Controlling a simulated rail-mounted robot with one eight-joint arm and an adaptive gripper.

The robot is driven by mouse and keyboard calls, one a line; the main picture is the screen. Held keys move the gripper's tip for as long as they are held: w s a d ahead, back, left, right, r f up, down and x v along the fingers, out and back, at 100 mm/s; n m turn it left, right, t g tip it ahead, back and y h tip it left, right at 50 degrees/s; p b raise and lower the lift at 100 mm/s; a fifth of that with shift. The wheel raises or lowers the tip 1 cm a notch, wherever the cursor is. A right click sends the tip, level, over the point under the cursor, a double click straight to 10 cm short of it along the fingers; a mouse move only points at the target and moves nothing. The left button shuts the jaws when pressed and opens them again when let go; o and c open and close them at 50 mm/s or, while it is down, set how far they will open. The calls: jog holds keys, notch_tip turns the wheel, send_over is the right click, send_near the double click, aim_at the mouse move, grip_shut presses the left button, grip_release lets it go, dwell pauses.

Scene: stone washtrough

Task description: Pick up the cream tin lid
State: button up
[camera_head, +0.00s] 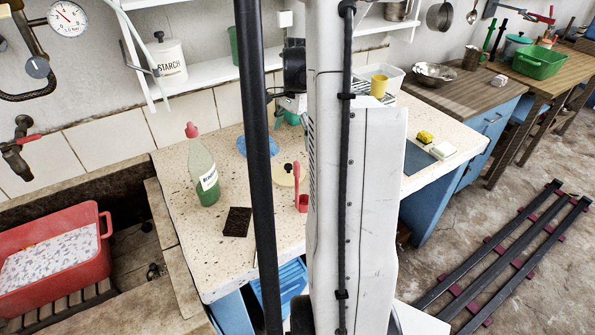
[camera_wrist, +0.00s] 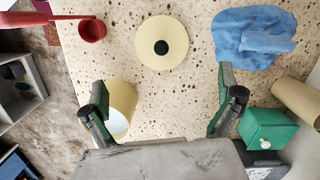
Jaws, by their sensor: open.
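The cream tin lid (camera_wrist: 148,57) is a flat pale disc with a black knob in its middle. It lies knob up on the speckled worktop, at the upper middle of the wrist view. In the head view the lid (camera_head: 284,178) shows between a dark pole and my white column. My gripper (camera_wrist: 158,98) is open and empty, its green-padded fingers apart at the lower part of the wrist view. The lid appears beyond the fingertips, between their lines and not touched. In the head view I cannot make out the gripper clearly behind my column.
A cream cylinder (camera_wrist: 124,94) stands close by the left finger. A green box (camera_wrist: 268,128) is beyond the right finger. A green bottle (camera_head: 204,170) and dark sponge (camera_head: 236,222) are left of the lid.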

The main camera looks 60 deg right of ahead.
aim_at(289, 165)
jog(key=f, duration=0.4)
jog(key=a+f, duration=0.1)
jog(key=f, duration=0.2)
jog(key=shift+w+a+b, duration=0.1)
jog(key=shift+w+b, duration=0.15)
jog(key=shift+b, duration=0.05)
jog(key=shift+w+a+f, duration=0.1)
jog(key=shift+f, duration=1.4)
jog(key=shift+w+a+f, duration=0.1)
jog(key=shift+f, duration=1.4)
jog(key=c, duration=1.1)
jog(key=shift+r, duration=0.15)
